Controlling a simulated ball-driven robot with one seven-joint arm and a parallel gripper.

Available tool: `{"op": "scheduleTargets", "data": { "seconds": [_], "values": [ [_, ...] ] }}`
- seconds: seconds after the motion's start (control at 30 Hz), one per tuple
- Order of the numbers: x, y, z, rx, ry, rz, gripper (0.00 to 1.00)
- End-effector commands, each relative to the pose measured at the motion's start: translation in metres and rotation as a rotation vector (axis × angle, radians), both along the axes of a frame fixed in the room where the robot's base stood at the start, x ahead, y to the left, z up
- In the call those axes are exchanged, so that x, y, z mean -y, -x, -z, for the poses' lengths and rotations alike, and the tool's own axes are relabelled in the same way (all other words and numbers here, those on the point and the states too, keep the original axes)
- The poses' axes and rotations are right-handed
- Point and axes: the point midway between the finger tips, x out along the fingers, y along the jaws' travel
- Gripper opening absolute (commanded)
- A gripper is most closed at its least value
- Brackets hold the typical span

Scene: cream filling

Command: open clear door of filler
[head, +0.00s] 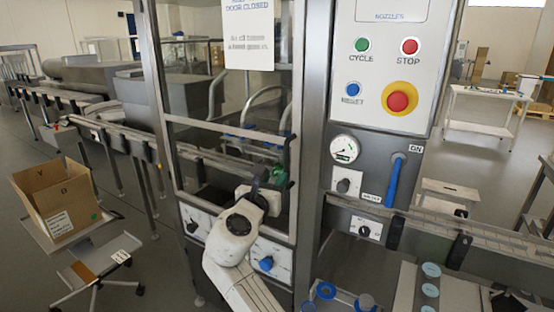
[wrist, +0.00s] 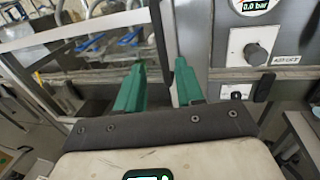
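The clear door (head: 232,128) of the filler is a see-through panel in a grey metal frame, left of the control panel. It looks closed in the head view. My gripper (head: 277,173) is at the lower right part of the door, near its right-hand frame post. In the wrist view my gripper (wrist: 160,66) has its two green fingers apart. A dark upright bar, seemingly the door handle (wrist: 160,42), lies between the fingers. I cannot tell whether either finger touches it.
The control panel (head: 384,62) with buttons and a blue lever (head: 394,180) stands right of the door. A conveyor (head: 90,122) runs off to the left. An open cardboard box (head: 60,205) sits on a stand at the left. A white table (head: 485,105) stands at the back right.

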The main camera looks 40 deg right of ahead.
Motion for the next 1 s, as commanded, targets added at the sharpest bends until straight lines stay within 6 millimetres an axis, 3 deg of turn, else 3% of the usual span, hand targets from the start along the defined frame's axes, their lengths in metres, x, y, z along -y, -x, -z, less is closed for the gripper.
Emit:
{"op": "scheduleTargets", "data": {
  "seconds": [0.53,1.0],
  "values": [
    [0.075,-0.044,0.000,0.001,-0.005,0.003,0.37],
    [0.089,-0.053,0.002,0.003,-0.007,0.001,0.37]
  ]
}}
